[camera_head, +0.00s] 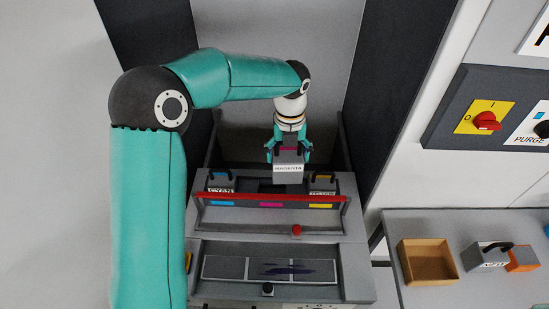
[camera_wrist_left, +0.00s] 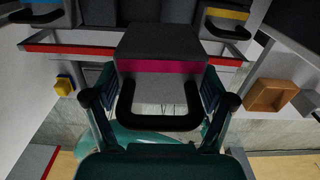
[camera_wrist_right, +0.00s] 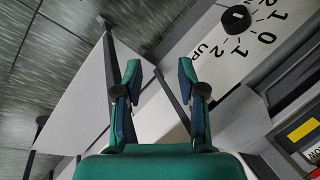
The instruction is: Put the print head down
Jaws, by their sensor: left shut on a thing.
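My left gripper (camera_head: 288,148) is shut on the grey print head (camera_head: 288,168) labelled MAGENTA and holds it upright over the printer's carriage (camera_head: 347,187). In the left wrist view, the print head (camera_wrist_left: 162,45) shows a magenta stripe and a black handle between the fingers. Below it, the carriage has a dark gap between the cyan print head (camera_head: 221,182) on the left and the yellow print head (camera_head: 322,184) on the right. A magenta mark (camera_head: 271,205) is in front of this gap. Whether the held head touches the carriage is unclear. My right gripper (camera_wrist_right: 158,82) is open and empty.
A red bar (camera_head: 270,197) runs across the carriage front. On the right bench stand a tan open box (camera_head: 427,268), a grey handled block (camera_head: 487,257) and an orange block (camera_head: 522,259). A control panel with a red knob (camera_head: 487,121) is above. Dark panels flank the printer.

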